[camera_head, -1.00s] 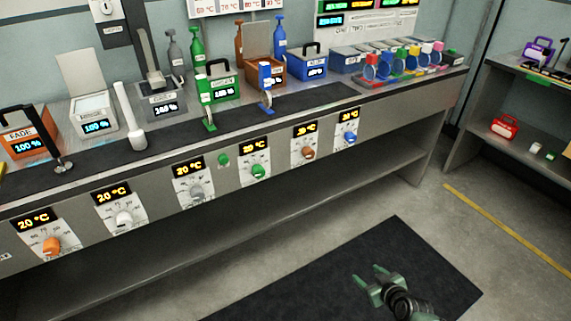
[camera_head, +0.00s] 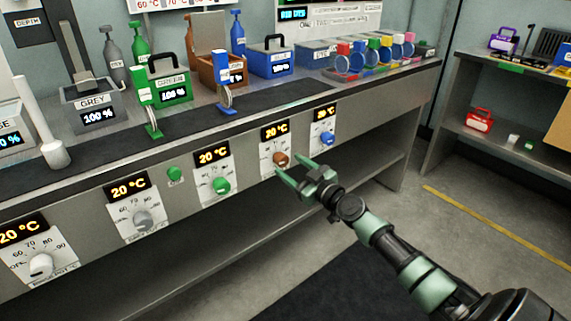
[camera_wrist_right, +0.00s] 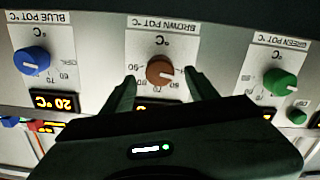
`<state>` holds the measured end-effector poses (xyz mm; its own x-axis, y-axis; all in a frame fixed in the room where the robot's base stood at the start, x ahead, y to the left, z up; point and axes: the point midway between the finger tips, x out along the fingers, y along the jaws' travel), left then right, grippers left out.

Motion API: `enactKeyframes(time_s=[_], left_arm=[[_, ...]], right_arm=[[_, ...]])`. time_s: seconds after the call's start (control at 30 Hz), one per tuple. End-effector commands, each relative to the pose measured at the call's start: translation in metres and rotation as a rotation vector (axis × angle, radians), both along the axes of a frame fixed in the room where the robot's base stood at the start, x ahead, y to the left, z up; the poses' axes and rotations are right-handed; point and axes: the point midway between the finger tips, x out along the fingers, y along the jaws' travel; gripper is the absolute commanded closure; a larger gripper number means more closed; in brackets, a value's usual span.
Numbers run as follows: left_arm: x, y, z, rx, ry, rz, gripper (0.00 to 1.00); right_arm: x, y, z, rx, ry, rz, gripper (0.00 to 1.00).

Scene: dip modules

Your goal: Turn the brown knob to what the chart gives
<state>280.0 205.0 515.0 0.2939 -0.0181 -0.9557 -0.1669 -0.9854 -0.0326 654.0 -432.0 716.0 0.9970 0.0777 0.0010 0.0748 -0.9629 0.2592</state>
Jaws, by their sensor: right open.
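The brown knob (camera_head: 281,159) sits on a white dial plate on the bench front, under a display reading 20 °C. In the right wrist view the brown knob (camera_wrist_right: 160,71) is on a plate labelled "BROWN POT °C". My right gripper (camera_head: 294,167) is open, its green fingertips close to the brown knob. In the right wrist view the right gripper's fingers (camera_wrist_right: 159,80) lie to either side of the knob, apart from it as far as I can tell. The chart (camera_head: 330,22) on the back wall is only partly in view. My left gripper is not in view.
The blue knob (camera_head: 327,138) and green knob (camera_head: 221,186) flank the brown one. Grey (camera_head: 142,220) and white (camera_head: 41,264) knobs are farther left. A green button (camera_head: 175,174) is on the bench front. Pots and bottles stand on the bench (camera_head: 400,85) above.

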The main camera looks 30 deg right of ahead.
Motion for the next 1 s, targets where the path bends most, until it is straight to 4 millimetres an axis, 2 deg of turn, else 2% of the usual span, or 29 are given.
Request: enactKeyframes(time_s=[0.2, 0.53, 0.57, 0.77, 1.0], left_arm=[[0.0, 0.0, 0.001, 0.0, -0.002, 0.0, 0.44], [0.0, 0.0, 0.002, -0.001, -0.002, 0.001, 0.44], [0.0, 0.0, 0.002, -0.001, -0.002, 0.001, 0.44], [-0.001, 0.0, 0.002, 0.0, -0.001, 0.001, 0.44], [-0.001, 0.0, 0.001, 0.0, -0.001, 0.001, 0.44]], right_arm=[[0.023, 0.002, -0.001, 0.001, 0.0, 0.0, 0.41], [0.027, 0.002, -0.001, 0.001, 0.002, 0.002, 0.41], [0.027, 0.002, -0.001, 0.001, 0.001, 0.001, 0.44], [0.026, 0.002, -0.001, 0.001, 0.001, 0.001, 1.0], [0.026, 0.003, -0.001, 0.016, 0.002, 0.001, 1.0]])
